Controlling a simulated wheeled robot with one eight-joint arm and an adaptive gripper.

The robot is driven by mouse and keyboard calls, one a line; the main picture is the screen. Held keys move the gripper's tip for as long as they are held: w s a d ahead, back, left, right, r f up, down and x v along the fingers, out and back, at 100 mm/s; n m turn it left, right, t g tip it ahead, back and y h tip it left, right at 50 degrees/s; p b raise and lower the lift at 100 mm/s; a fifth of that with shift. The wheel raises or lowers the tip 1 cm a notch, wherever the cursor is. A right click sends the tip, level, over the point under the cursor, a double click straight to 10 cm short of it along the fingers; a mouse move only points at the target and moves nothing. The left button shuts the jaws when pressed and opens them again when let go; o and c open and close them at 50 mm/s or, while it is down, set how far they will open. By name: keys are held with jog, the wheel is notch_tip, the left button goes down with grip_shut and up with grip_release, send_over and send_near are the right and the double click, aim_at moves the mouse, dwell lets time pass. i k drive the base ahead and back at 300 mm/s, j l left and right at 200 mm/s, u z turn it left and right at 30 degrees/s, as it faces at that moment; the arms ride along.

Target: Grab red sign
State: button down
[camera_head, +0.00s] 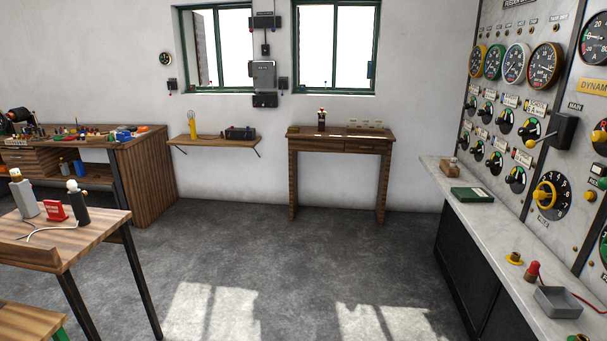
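A small red sign (55,211) with pale lettering stands upright on the wooden table (88,238) at the left. It is between a grey bottle-shaped object (24,196) on its left and a dark object with a pale top (79,203) on its right. The lettering is too small to read. A white cable lies on the table in front of the sign. My gripper is not in view.
Grey floor (270,260) is open in the middle. A control panel with a pale counter (490,235) runs along the right. A desk (340,141) and wall shelf (212,141) stand at the back, a cluttered workbench (145,180) at the far left.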

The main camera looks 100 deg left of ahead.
aim_at(54, 210)
jog(key=u, duration=4.25)
jog(key=i+u, duration=0.1)
jog(key=u, duration=0.15)
